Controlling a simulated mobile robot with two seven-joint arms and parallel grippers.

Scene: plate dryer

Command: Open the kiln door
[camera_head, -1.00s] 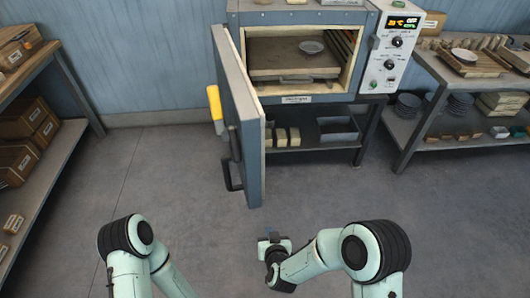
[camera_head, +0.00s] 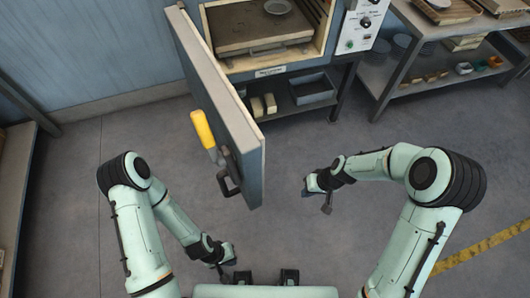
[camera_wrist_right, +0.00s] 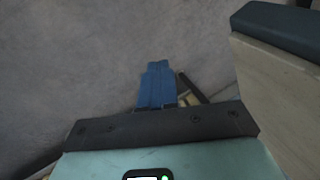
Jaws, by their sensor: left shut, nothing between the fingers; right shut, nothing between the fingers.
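The kiln door (camera_head: 235,110) stands swung wide open, its edge toward me. A yellow lever (camera_head: 203,130) and a dark handle (camera_head: 230,178) are on its left, outer face. The kiln (camera_head: 262,65) shows its open chamber with a small dish (camera_head: 277,6) inside. My right gripper (camera_head: 317,192) is right of the door, apart from it, and shut on nothing; its blue fingers (camera_wrist_right: 158,84) are together in the right wrist view. There, a pale panel with a blue-grey edge (camera_wrist_right: 285,90), likely the door, is at the right. My left gripper (camera_head: 227,270) is low, below the door, shut and empty.
A shelf below the kiln holds pale blocks (camera_head: 264,104) and a grey bin (camera_head: 312,89). A table (camera_head: 405,72) with dishes stands at the right, another (camera_head: 15,190) at the left. The floor between my arms and left of the door is clear.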

